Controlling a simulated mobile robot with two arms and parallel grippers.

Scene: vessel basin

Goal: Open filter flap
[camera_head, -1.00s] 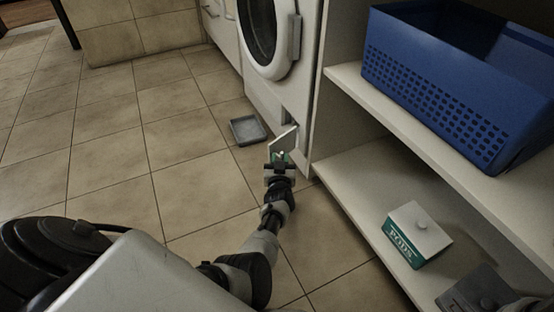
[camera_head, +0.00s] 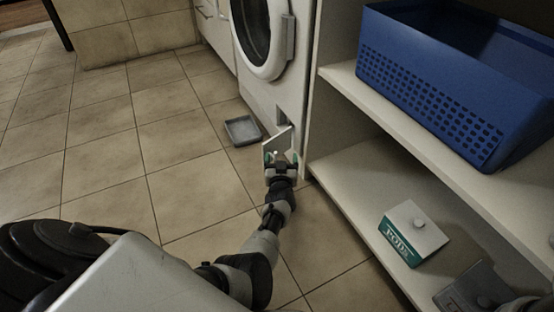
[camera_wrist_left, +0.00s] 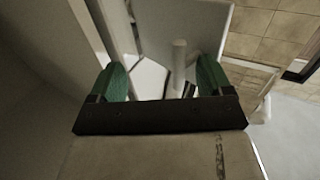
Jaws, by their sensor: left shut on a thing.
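The filter flap (camera_head: 277,143) is a pale panel low on the front of the white washing machine (camera_head: 288,92). It stands swung out from the machine, with a dark recess (camera_head: 282,117) showing behind it. My left gripper (camera_head: 281,159) is at the flap's lower part. In the left wrist view, my gripper's green fingertips (camera_wrist_left: 163,80) stand on either side of a pale post (camera_wrist_left: 179,62), with the flap's panel (camera_wrist_left: 190,22) behind. My left gripper is shut on the flap, but the exact contact is hard to see. My right gripper is not in view.
A grey tray (camera_head: 256,140) lies on the tiled floor left of the flap. A white shelf unit (camera_head: 345,160) stands close on the right, holding a blue basket (camera_head: 430,100) and a PODS box (camera_head: 397,243). The floor to the left is clear.

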